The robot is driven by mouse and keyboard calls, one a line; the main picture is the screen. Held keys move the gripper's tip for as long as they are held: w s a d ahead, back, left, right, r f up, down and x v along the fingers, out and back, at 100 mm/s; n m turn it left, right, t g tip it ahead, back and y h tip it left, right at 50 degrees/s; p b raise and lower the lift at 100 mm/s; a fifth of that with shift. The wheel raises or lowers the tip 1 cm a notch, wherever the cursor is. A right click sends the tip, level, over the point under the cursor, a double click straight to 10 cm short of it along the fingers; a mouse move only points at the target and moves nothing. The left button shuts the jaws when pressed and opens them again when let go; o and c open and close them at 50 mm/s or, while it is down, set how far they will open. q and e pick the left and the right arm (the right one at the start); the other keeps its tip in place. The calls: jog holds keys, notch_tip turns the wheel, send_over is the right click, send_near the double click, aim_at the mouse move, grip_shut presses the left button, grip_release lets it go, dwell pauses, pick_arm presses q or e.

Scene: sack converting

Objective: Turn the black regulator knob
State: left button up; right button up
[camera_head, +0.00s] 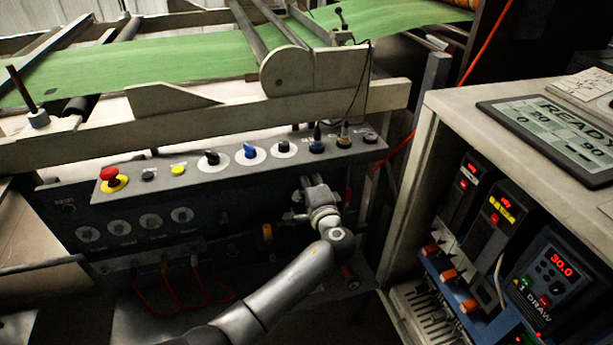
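A dark control panel (130,195) runs below the cream machine frame. Along its sloping top are a black knob on a white disc (211,157), a second, smaller black knob on a white disc (283,147), and a low dark knob (370,138) at the right end. I cannot tell which of them is the regulator knob. My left arm rises from the bottom edge, and its gripper (308,188) is at the panel's front face, below the row of knobs. Its fingertips are small and dark, so its opening and any contact are unclear. My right gripper is not in view.
A red mushroom button (111,176) and a blue switch (250,151) share the panel top. Red hoses (170,295) hang below. A cabinet (440,165) with lit controllers stands right. Green web (150,62) spans the rollers behind.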

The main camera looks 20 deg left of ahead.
pick_arm(q)
jog(key=shift+d, duration=0.1)
dwell(0.3)
jog(key=o, duration=1.1)
jog(key=shift+c, duration=0.2)
jog(key=v, duration=0.8)
jog(key=shift+f, duration=0.1)
